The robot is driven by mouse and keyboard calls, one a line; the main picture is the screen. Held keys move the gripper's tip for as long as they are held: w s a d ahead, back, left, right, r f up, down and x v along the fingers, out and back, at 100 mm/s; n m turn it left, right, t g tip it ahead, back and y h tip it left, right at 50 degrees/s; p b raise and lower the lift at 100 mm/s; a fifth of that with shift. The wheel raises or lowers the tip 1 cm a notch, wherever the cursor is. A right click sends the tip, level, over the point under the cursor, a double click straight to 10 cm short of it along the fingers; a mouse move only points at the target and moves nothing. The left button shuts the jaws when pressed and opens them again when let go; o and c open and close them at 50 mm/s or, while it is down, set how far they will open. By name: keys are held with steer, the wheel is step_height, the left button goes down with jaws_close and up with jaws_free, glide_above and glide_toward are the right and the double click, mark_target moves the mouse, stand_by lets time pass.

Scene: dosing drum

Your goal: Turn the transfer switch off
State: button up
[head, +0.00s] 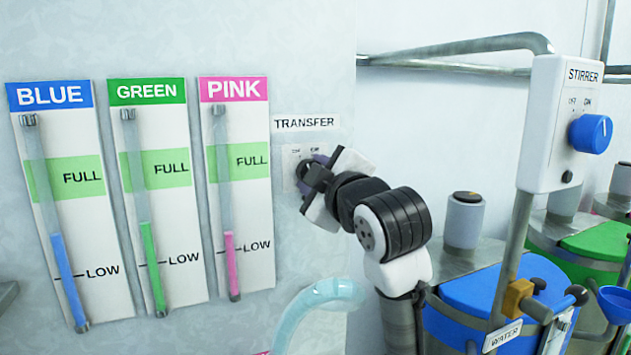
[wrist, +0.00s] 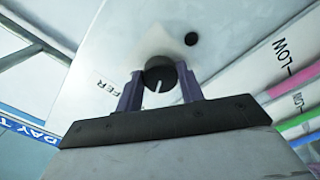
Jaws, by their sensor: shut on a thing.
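The transfer switch is a small plate (head: 288,168) on the pale wall under the TRANSFER label (head: 305,122), with small OFF and ON marks. My gripper (head: 316,184) is at the plate and hides most of the knob in the head view. In the wrist view, the round dark knob (wrist: 160,70) sits between the two fingers of my gripper (wrist: 160,88), which are shut on it. A white pointer line on the knob points toward the bottom of the wrist picture. Which mark it points at cannot be told.
Blue (head: 53,200), green (head: 145,195) and pink (head: 226,185) gauges hang left of the switch. At right stand a stirrer box (head: 545,130) with a blue knob (head: 591,133), a metal pipe, and a blue-lidded drum (head: 484,293).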

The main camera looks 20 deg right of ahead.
stand_by(0.3)
steer(key=o, duration=1)
steer(key=s+b, duration=0.4)
steer(key=s, duration=1)
steer(key=shift+d, duration=0.15)
